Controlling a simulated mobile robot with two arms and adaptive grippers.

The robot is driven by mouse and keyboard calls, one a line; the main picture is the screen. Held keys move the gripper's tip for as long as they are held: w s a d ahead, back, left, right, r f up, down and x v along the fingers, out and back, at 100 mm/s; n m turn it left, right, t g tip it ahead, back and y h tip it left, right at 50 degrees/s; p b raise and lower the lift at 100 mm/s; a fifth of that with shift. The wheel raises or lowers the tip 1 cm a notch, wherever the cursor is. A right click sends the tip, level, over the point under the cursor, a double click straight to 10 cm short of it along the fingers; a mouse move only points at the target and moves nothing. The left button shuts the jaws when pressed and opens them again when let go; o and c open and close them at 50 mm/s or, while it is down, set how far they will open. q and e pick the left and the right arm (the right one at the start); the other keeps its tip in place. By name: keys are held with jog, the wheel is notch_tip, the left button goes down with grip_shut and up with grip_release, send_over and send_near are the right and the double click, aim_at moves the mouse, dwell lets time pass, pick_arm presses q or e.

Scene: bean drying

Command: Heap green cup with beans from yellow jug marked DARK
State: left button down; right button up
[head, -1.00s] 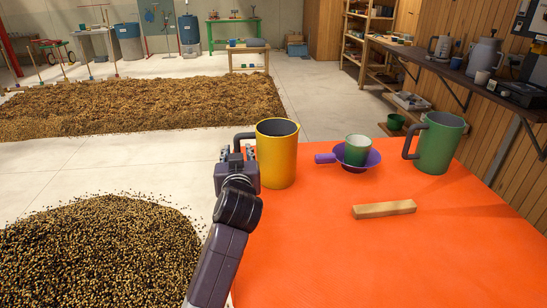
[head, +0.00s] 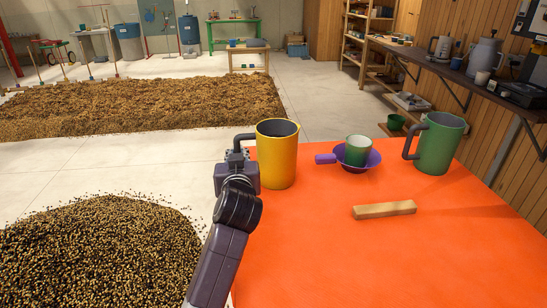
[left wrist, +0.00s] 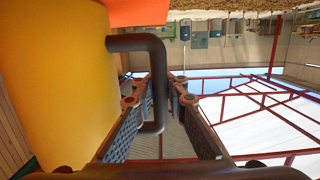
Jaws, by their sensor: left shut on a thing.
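The yellow jug (head: 277,155) stands upright at the left edge of the orange table, with its dark handle pointing left. No marking on it can be read from here. My left gripper (head: 236,158) is shut on that handle. In the left wrist view the handle (left wrist: 152,60) passes between the fingers (left wrist: 170,105), and the yellow wall (left wrist: 55,80) fills the left side. The green cup (head: 357,150) stands upright in a purple bowl-shaped dish (head: 327,159) with a side handle, right of the jug. The inside of the jug is too dark to tell its contents. My right gripper is out of view.
A larger green jug (head: 440,145) stands at the table's right side, its handle facing left. A wooden bar (head: 384,210) lies in front of the cup. The orange table (head: 330,260) is clear at the front. Bean heaps (head: 100,250) cover the floor at left.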

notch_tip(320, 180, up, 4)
jog(key=p, duration=0.4)
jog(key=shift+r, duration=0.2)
dwell(0.5)
dwell(0.4)
